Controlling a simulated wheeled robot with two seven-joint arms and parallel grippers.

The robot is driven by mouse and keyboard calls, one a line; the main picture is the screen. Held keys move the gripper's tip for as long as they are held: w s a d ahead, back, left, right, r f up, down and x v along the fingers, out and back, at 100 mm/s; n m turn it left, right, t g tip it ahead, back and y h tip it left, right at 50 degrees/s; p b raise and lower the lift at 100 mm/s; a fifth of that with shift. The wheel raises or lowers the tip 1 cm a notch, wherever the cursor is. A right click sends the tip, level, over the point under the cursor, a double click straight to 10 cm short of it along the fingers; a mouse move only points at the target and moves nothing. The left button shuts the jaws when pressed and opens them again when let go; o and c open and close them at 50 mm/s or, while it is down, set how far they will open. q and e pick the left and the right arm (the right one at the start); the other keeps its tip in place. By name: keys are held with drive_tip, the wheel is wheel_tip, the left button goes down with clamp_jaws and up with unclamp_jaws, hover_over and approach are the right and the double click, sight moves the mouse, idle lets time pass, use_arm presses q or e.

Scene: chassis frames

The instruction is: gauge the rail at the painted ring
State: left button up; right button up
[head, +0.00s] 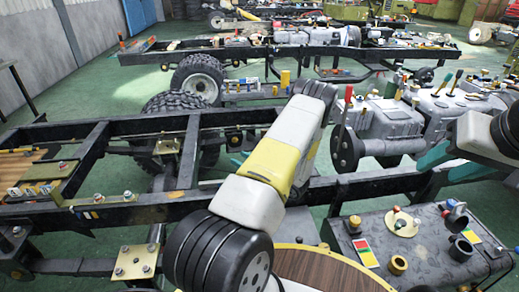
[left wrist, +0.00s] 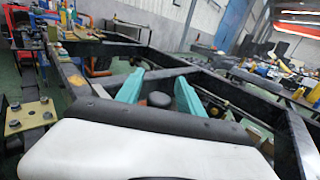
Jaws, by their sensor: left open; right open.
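The near chassis frame has dark rails; its front rail (head: 140,212) crosses the middle of the head view. My left gripper (left wrist: 160,92) is open, its two teal fingers apart, with a dark round knob (left wrist: 159,100) showing between them. I cannot tell if they touch it. A frame rail (left wrist: 75,82) runs along the left of the wrist view. In the head view my left gripper is mostly hidden by my own arm. My right gripper (head: 453,163) is open and empty near the right part of the front rail. I cannot make out a painted ring or a gauge.
A grey tank top with fittings (head: 420,250) and a round wooden top (head: 330,270) lie at the front right. A grey engine block (head: 390,118) stands beyond the rail. A gold bolted plate (head: 136,262) is at the front left. A second chassis (head: 270,50) stands behind.

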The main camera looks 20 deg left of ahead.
use_arm(q)
clamp_jaws()
idle(1.4)
